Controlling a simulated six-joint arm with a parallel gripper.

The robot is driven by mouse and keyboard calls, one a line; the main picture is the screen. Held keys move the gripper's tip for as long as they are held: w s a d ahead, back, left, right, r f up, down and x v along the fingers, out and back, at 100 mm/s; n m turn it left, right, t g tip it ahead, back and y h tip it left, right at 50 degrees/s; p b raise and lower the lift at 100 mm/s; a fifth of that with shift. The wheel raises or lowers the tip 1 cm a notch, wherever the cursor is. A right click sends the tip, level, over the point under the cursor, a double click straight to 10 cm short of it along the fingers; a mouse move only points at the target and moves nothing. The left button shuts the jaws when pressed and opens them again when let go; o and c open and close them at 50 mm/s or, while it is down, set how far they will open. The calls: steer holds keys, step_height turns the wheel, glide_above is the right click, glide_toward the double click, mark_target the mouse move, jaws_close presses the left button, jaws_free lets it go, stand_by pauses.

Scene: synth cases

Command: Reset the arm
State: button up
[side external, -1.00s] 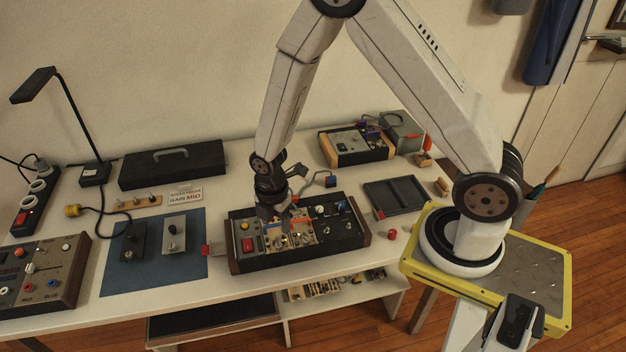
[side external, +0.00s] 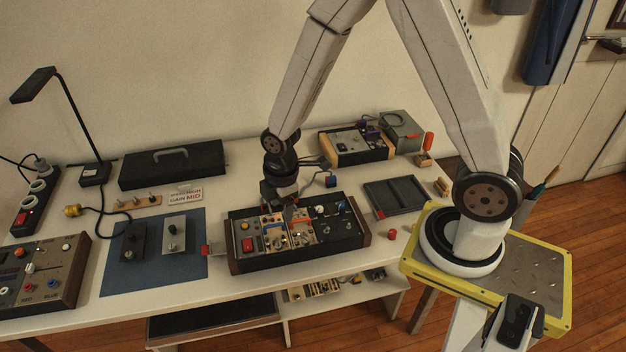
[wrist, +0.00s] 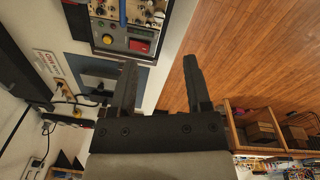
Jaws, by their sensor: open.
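My gripper (side external: 282,200) is above the back of the synth case (side external: 240,262) in the side view, its jaws apart from the panels as far as I can tell. In the wrist view my gripper (wrist: 157,85) has two dark fingers spread wide with nothing between them. The synth case holds several modules with knobs, a red button (side external: 247,245) and coloured patch pieces. Part of this case shows at the top of the wrist view, with its red button (wrist: 139,45). The fingertips are small and dark in the side view.
A blue mat (side external: 115,283) with two small modules lies left of the case. A grey tray (side external: 396,197) and a wood-sided synth box (side external: 357,146) stand to the right and behind. A black case (side external: 173,165), a lamp (side external: 78,120) and a label card (side external: 186,196) are at the back left.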

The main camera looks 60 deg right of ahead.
steer(key=s+d+r+m+t, duration=0.1)
steer(key=s+r+m, duration=0.5)
steer(key=m, duration=0.7)
steer(key=shift+s+d+r+t, duration=0.3)
steer(key=shift+s+r+t, duration=0.1)
steer(key=shift+r, duration=0.95)
